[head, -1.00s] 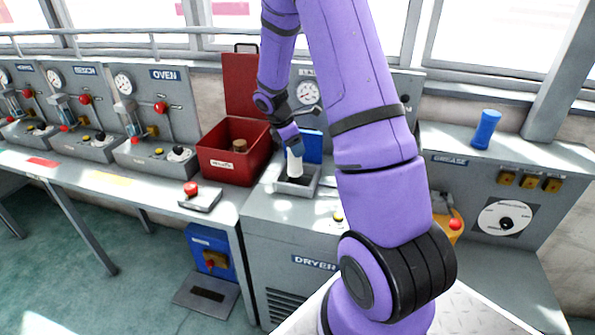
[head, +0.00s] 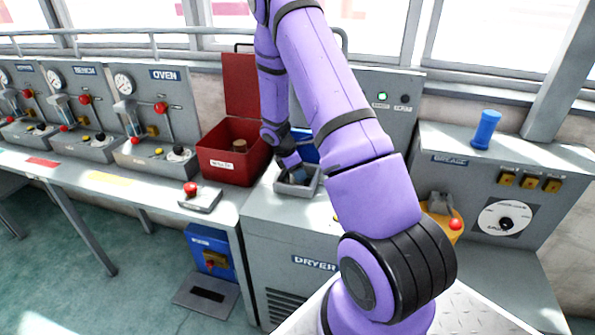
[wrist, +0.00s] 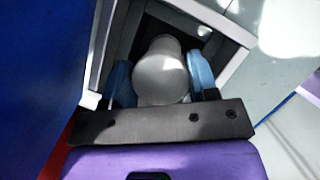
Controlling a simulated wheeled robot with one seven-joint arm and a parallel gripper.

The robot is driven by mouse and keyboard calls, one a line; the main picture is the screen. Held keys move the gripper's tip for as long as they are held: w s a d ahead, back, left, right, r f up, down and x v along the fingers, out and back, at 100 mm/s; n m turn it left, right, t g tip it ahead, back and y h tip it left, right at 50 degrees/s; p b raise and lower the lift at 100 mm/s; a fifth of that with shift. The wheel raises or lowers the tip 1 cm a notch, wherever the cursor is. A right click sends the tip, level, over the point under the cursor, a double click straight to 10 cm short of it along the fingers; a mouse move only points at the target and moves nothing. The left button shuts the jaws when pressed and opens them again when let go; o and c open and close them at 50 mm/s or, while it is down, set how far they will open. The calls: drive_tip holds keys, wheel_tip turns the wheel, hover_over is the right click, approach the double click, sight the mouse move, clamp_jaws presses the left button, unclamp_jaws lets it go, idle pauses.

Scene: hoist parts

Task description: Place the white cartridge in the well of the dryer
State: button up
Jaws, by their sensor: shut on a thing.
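My gripper (wrist: 161,82) is shut on the white cartridge (wrist: 160,70), with a blue finger on either side of it in the wrist view. The cartridge is inside the square grey rim of the well (wrist: 205,14), with dark space around its far end. Whether it touches the floor of the well cannot be told. In the head view my gripper (head: 298,175) reaches down into the well (head: 283,188) on top of the dryer (head: 290,238). The cartridge is hidden there by my gripper and the well's walls.
A red box (head: 222,168) with a raised lid and a brown thing inside stands left of the well. A blue panel (head: 308,143) stands close behind the well. A red button box (head: 198,198) sits at the left front. A blue cylinder (head: 486,129) stands on the grease unit at right.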

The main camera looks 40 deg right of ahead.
drive_tip(key=shift+w+d+f, duration=0.1)
drive_tip(key=shift+f, duration=0.6)
drive_tip(key=o, duration=1.2)
